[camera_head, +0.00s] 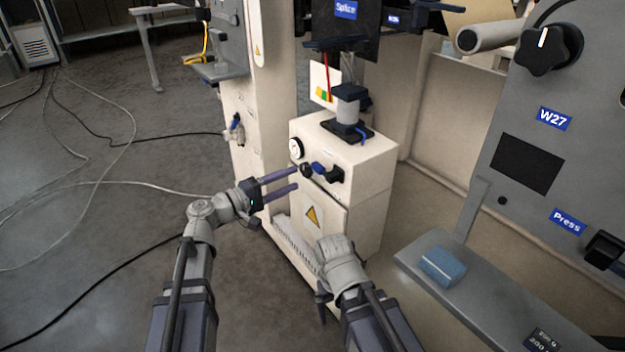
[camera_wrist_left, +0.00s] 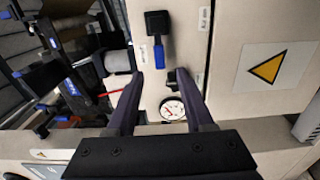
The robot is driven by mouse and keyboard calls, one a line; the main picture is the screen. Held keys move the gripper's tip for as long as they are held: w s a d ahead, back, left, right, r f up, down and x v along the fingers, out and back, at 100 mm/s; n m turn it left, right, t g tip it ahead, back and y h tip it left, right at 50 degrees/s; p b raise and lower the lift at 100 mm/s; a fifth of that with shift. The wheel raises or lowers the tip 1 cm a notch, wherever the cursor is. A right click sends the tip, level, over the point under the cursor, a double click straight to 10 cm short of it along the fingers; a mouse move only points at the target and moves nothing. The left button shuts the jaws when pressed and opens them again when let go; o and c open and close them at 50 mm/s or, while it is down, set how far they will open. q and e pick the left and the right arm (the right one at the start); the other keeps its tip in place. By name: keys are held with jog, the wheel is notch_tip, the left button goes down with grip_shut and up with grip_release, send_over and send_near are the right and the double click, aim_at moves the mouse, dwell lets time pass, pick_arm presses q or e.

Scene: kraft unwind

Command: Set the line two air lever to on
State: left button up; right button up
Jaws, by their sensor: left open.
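A blue lever (camera_head: 318,167) with a black block (camera_head: 334,175) sits on the front of the cream cabinet (camera_head: 370,165). In the left wrist view the blue lever (camera_wrist_left: 158,54) lies beyond the fingertips, apart from them. Labels beside it are too small to read, so I cannot tell its line. My left gripper (camera_head: 296,178) is open, its fingers pointing at the cabinet front near a small black knob (camera_head: 306,171). In the left wrist view the gripper (camera_wrist_left: 158,82) has nothing held between its fingers. My right gripper (camera_head: 322,302) is low before the cabinet, partly hidden by its wrist.
A round gauge (camera_head: 296,148) is left of the lever. A grey shelf (camera_head: 470,290) with a blue block (camera_head: 442,266) stands at right. Cables lie on the open floor at left.

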aim_at(315, 169)
pick_arm(q)
jog(key=shift+x, duration=3.95)
grip_shut()
